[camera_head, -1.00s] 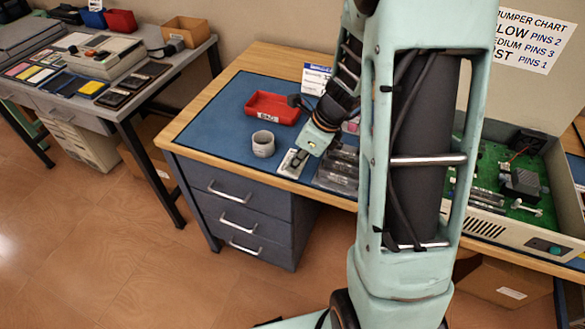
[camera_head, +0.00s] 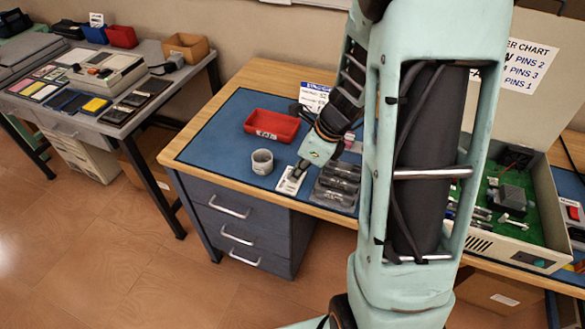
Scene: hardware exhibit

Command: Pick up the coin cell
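No coin cell can be made out for certain. A small pale card or holder (camera_head: 289,183) lies near the front edge of the blue mat, with a dark spot too small to identify. My gripper (camera_head: 297,172) is at the end of my pale green arm, pointing down right over this card. Its fingertips are small and dark, and I cannot see whether they are apart or closed, or whether they touch anything. My arm hides part of the bench behind it.
A grey cup (camera_head: 262,163) stands just left of my gripper. A red bin (camera_head: 272,125) sits behind it. A grey tray with dark cylinders (camera_head: 337,186) lies close on the right. An open case with a green board (camera_head: 510,208) stands farther right.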

